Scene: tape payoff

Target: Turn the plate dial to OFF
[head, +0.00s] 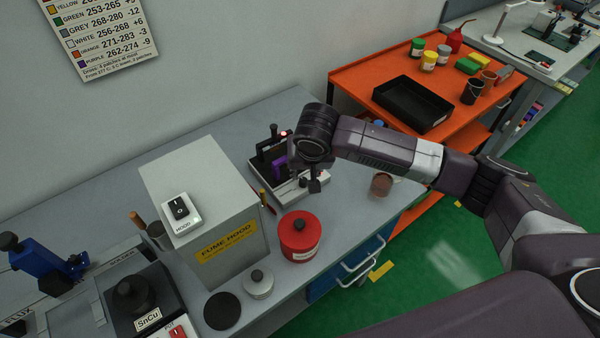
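No dial marked OFF can be made out. A low white-based unit (284,194) with a dark top stands at the back of the grey bench, and it may be the plate. A purple piece (280,167) and a black upright part with a handle stand on it. My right gripper (315,186) points down at the right side of this unit and covers part of it. Whether it touches anything, and whether its fingers are apart, is unclear. My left gripper is not in view.
A grey fume hood box (215,215) with a switch stands left of the unit. A red canister (300,237) is in front, and a brown cup (381,184) is to the right. A solder pot (135,295) is at lower left. An orange cart (365,80) stands behind.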

